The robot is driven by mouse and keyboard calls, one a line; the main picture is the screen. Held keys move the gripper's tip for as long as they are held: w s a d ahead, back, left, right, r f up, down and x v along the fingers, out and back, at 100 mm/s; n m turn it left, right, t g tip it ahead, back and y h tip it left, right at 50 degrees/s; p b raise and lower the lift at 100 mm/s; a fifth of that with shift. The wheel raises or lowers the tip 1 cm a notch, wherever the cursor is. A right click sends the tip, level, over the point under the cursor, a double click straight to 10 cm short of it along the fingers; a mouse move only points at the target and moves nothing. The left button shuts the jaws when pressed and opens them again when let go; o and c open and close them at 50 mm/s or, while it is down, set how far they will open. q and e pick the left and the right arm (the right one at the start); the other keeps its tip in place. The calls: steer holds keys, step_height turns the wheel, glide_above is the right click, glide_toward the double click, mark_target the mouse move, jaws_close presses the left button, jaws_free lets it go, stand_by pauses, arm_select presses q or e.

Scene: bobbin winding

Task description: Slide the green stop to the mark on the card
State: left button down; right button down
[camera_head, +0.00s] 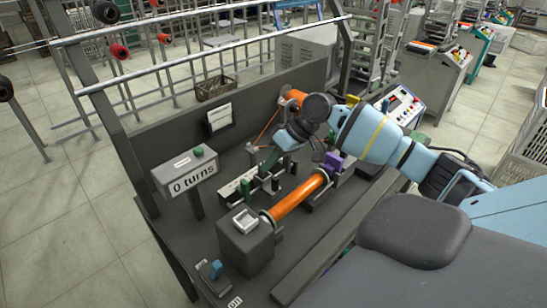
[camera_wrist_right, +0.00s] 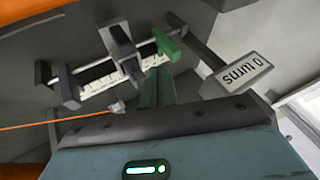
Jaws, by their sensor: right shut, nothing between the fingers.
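The green stop (camera_wrist_right: 168,45) stands at the end of a white graduated strip (camera_wrist_right: 98,86) nearest the "0 turns" box, in the right wrist view. In the head view the stop (camera_head: 245,188) is small, beside the same strip. My right gripper (camera_wrist_right: 158,78) is shut and empty, its teal fingers reaching toward the strip near the stop; I cannot tell whether they touch it. It also shows in the head view (camera_head: 268,168), above the bench. A white card (camera_head: 219,117) is on the dark back panel; its mark is too small to make out. My left gripper is out of view.
A grey slider (camera_wrist_right: 121,48) straddles the strip left of the stop. The "0 turns" box (camera_head: 184,178) stands left on the bench. An orange roller (camera_head: 296,197) lies in front, with a purple block (camera_head: 333,160) at its far end. An orange thread (camera_wrist_right: 60,124) crosses low.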

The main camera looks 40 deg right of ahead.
mark_target(245, 191)
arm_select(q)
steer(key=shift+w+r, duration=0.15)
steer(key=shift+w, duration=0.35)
arm_select(e)
steer(key=x, duration=0.6)
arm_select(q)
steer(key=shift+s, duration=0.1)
